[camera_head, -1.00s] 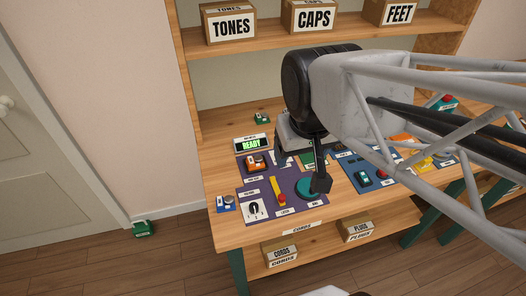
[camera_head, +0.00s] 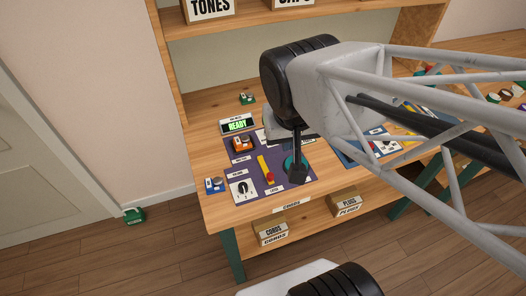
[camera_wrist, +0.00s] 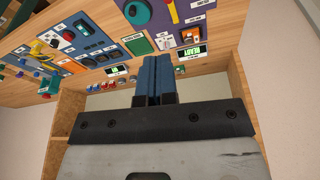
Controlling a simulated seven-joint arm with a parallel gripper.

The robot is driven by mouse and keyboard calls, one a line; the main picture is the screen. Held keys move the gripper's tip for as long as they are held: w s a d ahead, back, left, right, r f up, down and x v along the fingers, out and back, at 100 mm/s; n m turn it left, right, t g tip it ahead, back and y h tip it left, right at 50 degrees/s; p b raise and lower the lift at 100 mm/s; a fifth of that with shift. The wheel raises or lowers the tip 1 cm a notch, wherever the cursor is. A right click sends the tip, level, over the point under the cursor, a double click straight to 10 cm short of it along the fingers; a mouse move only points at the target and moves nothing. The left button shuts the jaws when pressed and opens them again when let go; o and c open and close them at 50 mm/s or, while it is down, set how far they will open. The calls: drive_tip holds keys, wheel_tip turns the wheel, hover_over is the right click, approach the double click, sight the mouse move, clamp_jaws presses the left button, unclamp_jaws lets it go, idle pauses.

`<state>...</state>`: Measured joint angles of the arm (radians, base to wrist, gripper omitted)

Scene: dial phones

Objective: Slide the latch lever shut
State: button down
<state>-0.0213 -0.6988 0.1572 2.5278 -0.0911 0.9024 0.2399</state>
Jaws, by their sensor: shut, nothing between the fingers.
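The latch lever is a yellow bar with a red end (camera_head: 266,172) on the purple panel in the head view. The gripper appears apart from the lever. In the wrist view its blue fingers (camera_wrist: 155,75) are together and empty.
A green READY display (camera_head: 237,125) stands behind. A blue device (camera_head: 214,185) sits at the left edge. A blue panel lies to the right, partly behind my arm.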

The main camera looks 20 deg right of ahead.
wheel_tip(320, 180, down, 17)
drive_tip(key=s+m+t+h, duration=0.2)
drive_tip(key=s+m+t, duration=0.1)
drive_tip(key=m, duration=0.8)
drive_tip(key=shift+a+f+m+t, duration=0.25)
drive_tip(key=shift+m+t, duration=0.15)
drive_tip(key=shift+t, duration=0.1)
drive_tip(key=shift+w, duration=0.1)
drive_tip(key=shift+x, duration=5)
drive_tip(key=shift+w+a+r, duration=0.1)
drive_tip(key=shift+w+a, duration=0.1)
drive_tip(key=shift+w, duration=0.7)
drive_tip(key=shift+w+a, duration=0.25)
drive_tip(key=shift+w, duration=0.7)
drive_tip(key=shift+w, duration=0.15)
